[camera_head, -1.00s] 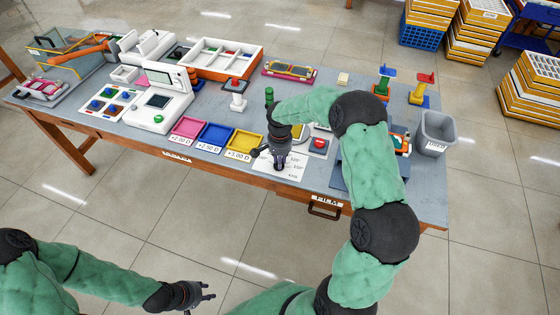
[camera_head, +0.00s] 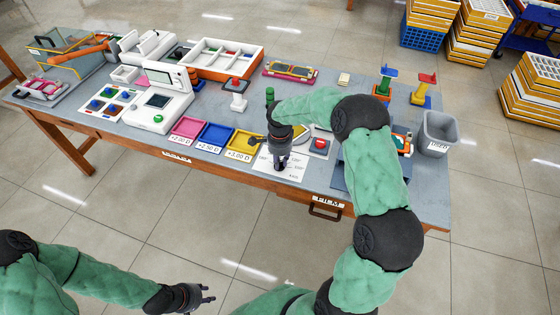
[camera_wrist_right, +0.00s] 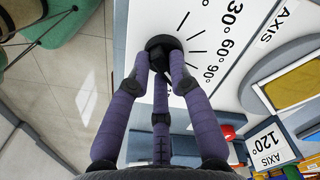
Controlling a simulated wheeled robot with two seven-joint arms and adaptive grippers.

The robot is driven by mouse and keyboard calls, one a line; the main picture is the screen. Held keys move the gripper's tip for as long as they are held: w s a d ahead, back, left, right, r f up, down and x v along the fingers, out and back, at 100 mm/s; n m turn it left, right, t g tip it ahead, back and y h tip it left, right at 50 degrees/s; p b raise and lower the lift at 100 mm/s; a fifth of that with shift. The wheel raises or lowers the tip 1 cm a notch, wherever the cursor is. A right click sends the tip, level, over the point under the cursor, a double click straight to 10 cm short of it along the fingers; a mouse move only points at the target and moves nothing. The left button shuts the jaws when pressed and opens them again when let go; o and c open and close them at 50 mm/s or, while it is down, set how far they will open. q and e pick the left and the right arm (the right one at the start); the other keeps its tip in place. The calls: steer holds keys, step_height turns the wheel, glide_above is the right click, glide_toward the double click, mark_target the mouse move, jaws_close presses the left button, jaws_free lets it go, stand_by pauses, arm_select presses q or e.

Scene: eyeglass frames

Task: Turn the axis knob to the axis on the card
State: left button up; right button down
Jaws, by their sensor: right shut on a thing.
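The dark round axis knob (camera_wrist_right: 165,42) stands on a white dial sheet (camera_wrist_right: 215,65) with tick lines and the figures 30°, 60° and 90° in the right wrist view. My right gripper (camera_wrist_right: 160,60) has its purple fingers closed around the knob from above, hiding much of it. A card (camera_wrist_right: 268,148) reading "AXIS 120°" lies beside the sheet. In the head view the dial sheet (camera_head: 294,174) is at the table's front edge, under my right gripper (camera_head: 281,163). My left gripper (camera_head: 209,293) is empty, fingers apart, low in front of the table.
Pink, blue and yellow trays (camera_head: 231,157) lie left of the dial. A red-button box (camera_head: 319,146) is to its right. A grey bin (camera_head: 436,133) stands at the right end. A white lens machine (camera_head: 160,100) stands further left.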

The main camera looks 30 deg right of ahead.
mark_target(280, 163)
stand_by(0.3)
steer(key=c, duration=1.1)
jaws_free()
steer(key=shift+r, duration=0.1)
step_height(280, 163, up, 12)
steer(key=shift+f, duration=0.1)
steer(key=shift+f, duration=0.1)
